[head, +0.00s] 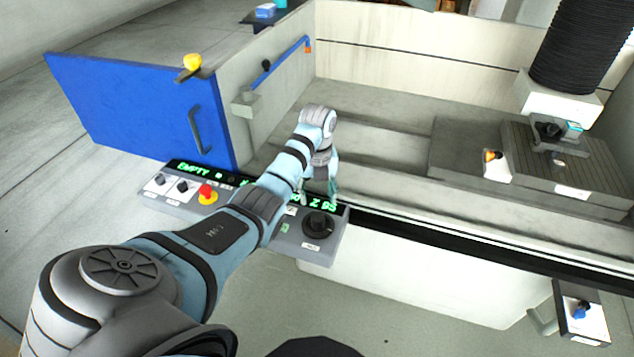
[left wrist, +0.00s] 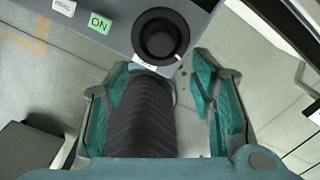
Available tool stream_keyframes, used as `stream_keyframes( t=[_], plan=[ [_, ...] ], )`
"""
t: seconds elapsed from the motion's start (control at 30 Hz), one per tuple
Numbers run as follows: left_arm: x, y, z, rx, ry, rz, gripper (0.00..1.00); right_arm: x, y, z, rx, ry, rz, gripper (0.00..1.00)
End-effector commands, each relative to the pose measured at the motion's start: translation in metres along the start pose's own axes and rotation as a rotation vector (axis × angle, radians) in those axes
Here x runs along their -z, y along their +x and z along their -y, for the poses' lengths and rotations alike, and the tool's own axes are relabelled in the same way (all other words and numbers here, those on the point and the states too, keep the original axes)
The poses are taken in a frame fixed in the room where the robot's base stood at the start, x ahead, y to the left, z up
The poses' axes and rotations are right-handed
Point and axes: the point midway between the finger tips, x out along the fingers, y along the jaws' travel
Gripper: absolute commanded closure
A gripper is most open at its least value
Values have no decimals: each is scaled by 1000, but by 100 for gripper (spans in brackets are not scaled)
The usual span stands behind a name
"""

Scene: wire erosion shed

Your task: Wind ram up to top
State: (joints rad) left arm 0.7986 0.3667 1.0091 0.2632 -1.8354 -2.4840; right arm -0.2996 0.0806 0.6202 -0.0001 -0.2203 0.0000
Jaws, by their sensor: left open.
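The ram (head: 575,50) is a black bellows column with a white block (head: 560,98) at its lower end, over the machine's bed at the right of the head view. The control panel (head: 270,228) has a green-lit display, partly hidden by my left arm; "Z 95" seems to show at its right end. A black round knob (head: 318,225) sits at the panel's right end; it also shows at the top of the left wrist view (left wrist: 160,38). My left gripper (head: 331,190) is open above the panel, close to the knob and apart from it. My right gripper is not in view.
A red and yellow stop button (head: 207,194) and two small black switches sit on the panel's left part. The blue door (head: 130,105) stands open at left. A box with a blue knob (head: 580,308) is at lower right. A green ON label (left wrist: 99,23) is beside the black knob.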

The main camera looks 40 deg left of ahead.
Motion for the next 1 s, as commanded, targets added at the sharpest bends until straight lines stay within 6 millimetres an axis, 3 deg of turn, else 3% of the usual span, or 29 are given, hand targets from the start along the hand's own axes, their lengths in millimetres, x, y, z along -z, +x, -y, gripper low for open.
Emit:
stream_keyframes(
  t=[0.1,0.3,0.7,1.0],
  plan=[
    [1,41,-1,-3,-2,-3,49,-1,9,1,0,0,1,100],
    [0,84,-1,-1,-2,-1,49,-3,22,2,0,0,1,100],
    [0,94,0,1,-2,3,49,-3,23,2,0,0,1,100],
    [0,94,0,0,-3,3,97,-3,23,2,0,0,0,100]
  ],
)
